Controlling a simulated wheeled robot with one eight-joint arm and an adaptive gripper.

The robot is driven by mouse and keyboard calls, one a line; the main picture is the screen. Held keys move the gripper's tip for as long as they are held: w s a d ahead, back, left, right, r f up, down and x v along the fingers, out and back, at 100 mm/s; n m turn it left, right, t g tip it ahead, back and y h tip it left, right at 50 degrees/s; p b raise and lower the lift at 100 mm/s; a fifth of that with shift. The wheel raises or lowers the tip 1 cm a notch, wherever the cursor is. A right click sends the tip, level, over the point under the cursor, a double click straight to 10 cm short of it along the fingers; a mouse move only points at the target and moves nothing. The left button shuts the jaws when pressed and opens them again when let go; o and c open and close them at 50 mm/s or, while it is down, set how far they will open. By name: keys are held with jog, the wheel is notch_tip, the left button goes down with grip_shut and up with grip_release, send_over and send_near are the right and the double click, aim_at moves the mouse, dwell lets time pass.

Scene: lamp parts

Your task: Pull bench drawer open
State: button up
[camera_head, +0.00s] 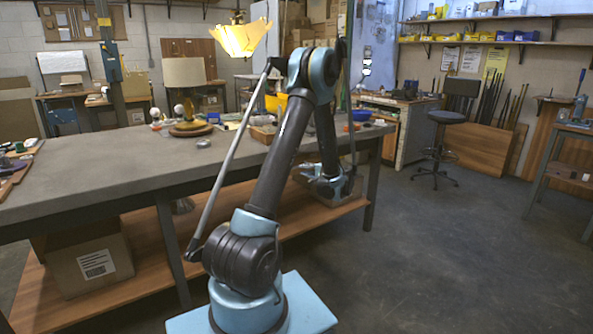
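The long workbench (100,185) has a grey top, dark legs and a wooden lower shelf. No drawer front can be made out clearly along its front edge. My arm covers part of that edge. My gripper (322,182) is at the end of my arm, low by the right end of the bench, below the level of the top. Its light blue parts are small and partly merge with what is behind them. I cannot tell whether its fingers are apart or touching anything.
A cardboard box (88,265) stands on the lower shelf at left. A lamp with a beige shade (185,73) and small parts stand on the bench top. A dark stool (447,130) is at the right back. The floor (430,260) at right is clear.

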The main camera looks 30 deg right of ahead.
jog(key=x, duration=0.9)
jog(key=shift+w, duration=0.25)
jog(key=shift+c, duration=0.2)
